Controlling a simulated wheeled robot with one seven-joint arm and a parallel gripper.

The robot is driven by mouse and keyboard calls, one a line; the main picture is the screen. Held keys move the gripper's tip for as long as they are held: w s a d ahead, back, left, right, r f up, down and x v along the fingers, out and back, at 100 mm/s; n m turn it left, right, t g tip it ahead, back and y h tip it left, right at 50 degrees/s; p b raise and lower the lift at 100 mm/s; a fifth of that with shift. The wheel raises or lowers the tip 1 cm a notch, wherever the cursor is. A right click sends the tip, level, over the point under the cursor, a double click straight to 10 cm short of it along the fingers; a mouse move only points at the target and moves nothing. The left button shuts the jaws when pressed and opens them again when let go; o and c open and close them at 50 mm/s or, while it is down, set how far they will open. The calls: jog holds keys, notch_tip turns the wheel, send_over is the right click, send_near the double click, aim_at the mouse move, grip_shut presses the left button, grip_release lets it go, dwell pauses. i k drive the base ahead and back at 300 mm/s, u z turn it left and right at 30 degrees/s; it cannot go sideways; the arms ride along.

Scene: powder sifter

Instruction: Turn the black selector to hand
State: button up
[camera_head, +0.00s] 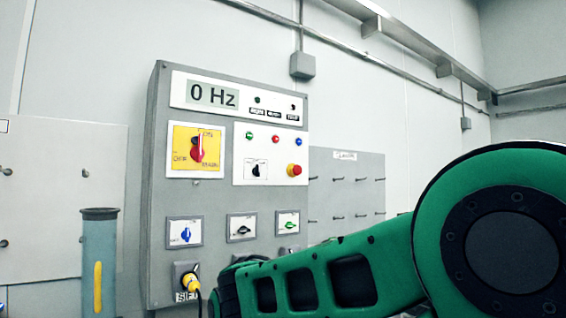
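The grey control cabinet (160,205) stands against the wall left of centre. A black selector (243,230) sits on a white plate in its lower row, between a blue selector (186,234) and a green selector (290,226). Its handle looks roughly level; its position marks are too small to read. A second, smaller black knob (256,171) is on the white panel above, its handle about upright. My green arm crosses the lower right and covers the cabinet's lower right part. My gripper does not show.
A red rotary switch (198,149) on a yellow plate and a red emergency button (294,170) are on the cabinet. A yellow plug (190,283) sticks out below. A blue-grey cylinder (99,270) stands at the left. The display (212,95) reads 0 Hz.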

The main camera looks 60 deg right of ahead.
aim_at(256, 171)
jog(key=z, duration=1.65)
jog(key=k, duration=0.5)
jog(key=u, duration=0.4)
jog(key=i, duration=0.65)
jog(key=z, duration=0.25)
